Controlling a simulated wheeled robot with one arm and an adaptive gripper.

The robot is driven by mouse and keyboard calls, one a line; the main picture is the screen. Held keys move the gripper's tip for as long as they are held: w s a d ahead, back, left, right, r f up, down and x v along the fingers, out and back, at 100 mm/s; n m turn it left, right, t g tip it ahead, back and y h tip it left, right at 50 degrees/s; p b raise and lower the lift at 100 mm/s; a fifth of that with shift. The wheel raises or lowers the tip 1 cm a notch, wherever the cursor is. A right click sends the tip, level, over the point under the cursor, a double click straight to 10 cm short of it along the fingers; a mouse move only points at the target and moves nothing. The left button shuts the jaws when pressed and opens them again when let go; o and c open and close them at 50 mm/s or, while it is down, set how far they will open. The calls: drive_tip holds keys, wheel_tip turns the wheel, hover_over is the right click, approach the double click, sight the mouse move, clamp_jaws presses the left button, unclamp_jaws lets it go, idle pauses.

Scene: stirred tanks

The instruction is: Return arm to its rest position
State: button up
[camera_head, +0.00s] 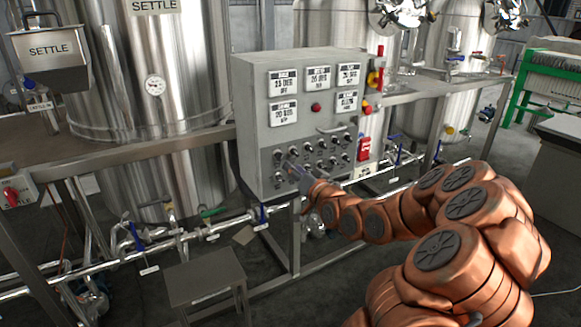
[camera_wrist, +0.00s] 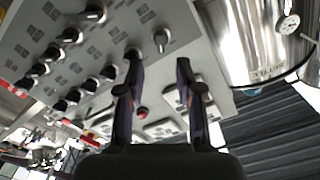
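My orange arm (camera_head: 375,220) reaches from the lower right of the head view to the grey control panel (camera_head: 250,130). My gripper (camera_head: 291,168) is at the panel's lower left, close to the knobs. In the wrist view my gripper (camera_wrist: 159,62) has its two fingers apart, with nothing seen held between them. In the head view the gripper hides part of the knob rows.
Steel tanks (camera_head: 150,60) stand behind a metal bench (camera_head: 130,150). Pipes with valves (camera_head: 180,237) run low in front. A small grey stool (camera_head: 205,278) stands at the lower left. A red box (camera_head: 364,148) is on the panel's right side. Open floor lies at the right.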

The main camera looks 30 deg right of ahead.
drive_tip(key=shift+s+a, duration=0.1)
drive_tip(key=shift+s, duration=0.25)
idle(0.4)
